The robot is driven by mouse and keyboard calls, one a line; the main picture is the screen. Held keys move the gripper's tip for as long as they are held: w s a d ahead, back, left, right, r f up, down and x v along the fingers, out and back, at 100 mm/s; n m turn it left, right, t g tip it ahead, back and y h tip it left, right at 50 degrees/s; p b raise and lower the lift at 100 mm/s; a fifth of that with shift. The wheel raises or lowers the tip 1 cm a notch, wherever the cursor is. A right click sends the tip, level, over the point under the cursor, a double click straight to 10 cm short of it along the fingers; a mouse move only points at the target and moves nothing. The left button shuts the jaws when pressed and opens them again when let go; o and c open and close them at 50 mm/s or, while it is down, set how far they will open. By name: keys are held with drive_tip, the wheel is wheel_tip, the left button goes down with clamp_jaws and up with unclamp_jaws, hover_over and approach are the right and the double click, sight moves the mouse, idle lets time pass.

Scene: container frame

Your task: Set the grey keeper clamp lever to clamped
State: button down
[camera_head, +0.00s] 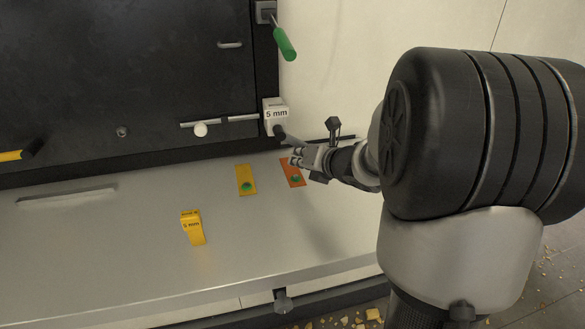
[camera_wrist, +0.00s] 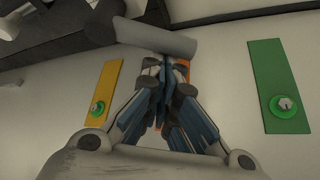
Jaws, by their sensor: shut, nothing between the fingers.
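The grey lever shows as a short grey cylinder handle (camera_wrist: 155,38) across the top middle of the wrist view. In the head view its dark and grey end (camera_head: 281,133) sticks out below the white block marked 5 mm, towards the right. My gripper (camera_head: 295,159) is at the right end of the bench, just below the lever. Its fingers (camera_wrist: 163,75) are shut with nothing between them. The fingertips are close to the handle in the wrist view; I cannot tell whether they touch it.
A white 5 mm block (camera_head: 275,112) sits on the frame's corner. A green lever (camera_head: 285,42) hangs above, a yellow lever (camera_head: 14,155) at far left. A yellow 5 mm block (camera_head: 192,228), yellow plate (camera_head: 246,176), orange plate (camera_head: 291,168) and green plate (camera_wrist: 280,75) lie on the bench.

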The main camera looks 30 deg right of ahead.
sight(303, 146)
drive_tip(key=shift+s+d+r+n+g+h+b, duration=0.15)
drive_tip(key=shift+d+r+n+g+h+b, duration=0.15)
drive_tip(key=shift+d+r+n+h+b, duration=0.4)
drive_tip(key=shift+d+r+n+h, duration=0.15)
drive_tip(key=shift+r+n+h, duration=0.3)
drive_tip(key=shift+n+h, duration=0.2)
drive_tip(key=shift+s+d+r+g, duration=0.15)
drive_tip(key=shift+d+r+g, duration=0.05)
drive_tip(key=shift+r+g, duration=0.1)
drive_tip(key=shift+r, duration=0.1)
